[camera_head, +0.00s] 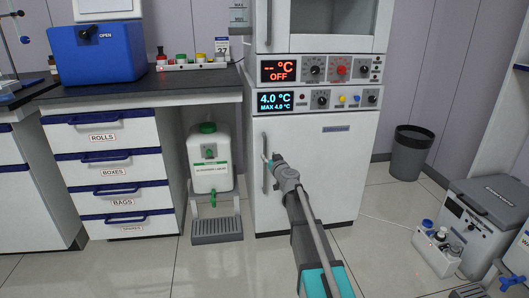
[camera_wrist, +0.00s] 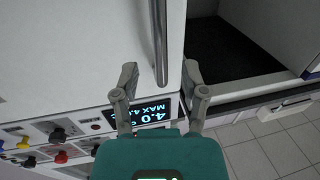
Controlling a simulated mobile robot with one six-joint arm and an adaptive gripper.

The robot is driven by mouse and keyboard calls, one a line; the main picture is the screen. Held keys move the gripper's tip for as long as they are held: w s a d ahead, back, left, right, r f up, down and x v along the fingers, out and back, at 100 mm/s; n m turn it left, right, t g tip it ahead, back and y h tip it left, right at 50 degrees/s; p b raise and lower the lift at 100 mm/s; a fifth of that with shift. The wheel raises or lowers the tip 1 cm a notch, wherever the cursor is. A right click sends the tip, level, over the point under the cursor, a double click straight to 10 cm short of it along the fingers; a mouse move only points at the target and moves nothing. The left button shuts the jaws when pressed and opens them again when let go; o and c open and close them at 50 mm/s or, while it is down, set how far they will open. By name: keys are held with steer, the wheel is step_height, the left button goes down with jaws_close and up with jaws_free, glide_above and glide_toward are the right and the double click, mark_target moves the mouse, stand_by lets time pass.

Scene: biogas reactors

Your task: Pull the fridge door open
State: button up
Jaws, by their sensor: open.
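The white fridge door (camera_head: 325,180) is below the display panel in the head view and looks shut. Its upright metal bar handle (camera_head: 265,150) is at the door's left edge. My gripper (camera_head: 270,162) is at the handle's middle in the head view. In the wrist view my gripper (camera_wrist: 160,74) is open, with one finger on each side of the handle (camera_wrist: 158,35). The handle's end lies between the fingertips, with a visible gap to each finger. The fridge door (camera_wrist: 70,50) fills the upper left there.
The blue display (camera_head: 276,102) reads 4.0 °C. A white canister (camera_head: 210,165) and a grey tray (camera_head: 217,229) stand left of the fridge, beside the drawers (camera_head: 110,170). A dark bin (camera_head: 410,152) stands to the right. The floor before the fridge is largely clear.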

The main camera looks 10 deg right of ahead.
mark_target(265, 151)
steer(key=shift+w+a, duration=0.25)
steer(key=shift+w, duration=1)
steer(key=shift+w+a, duration=0.25)
steer(key=shift+w, duration=0.95)
steer(key=shift+c, duration=0.2)
jaws_close()
steer(key=shift+a, duration=0.1)
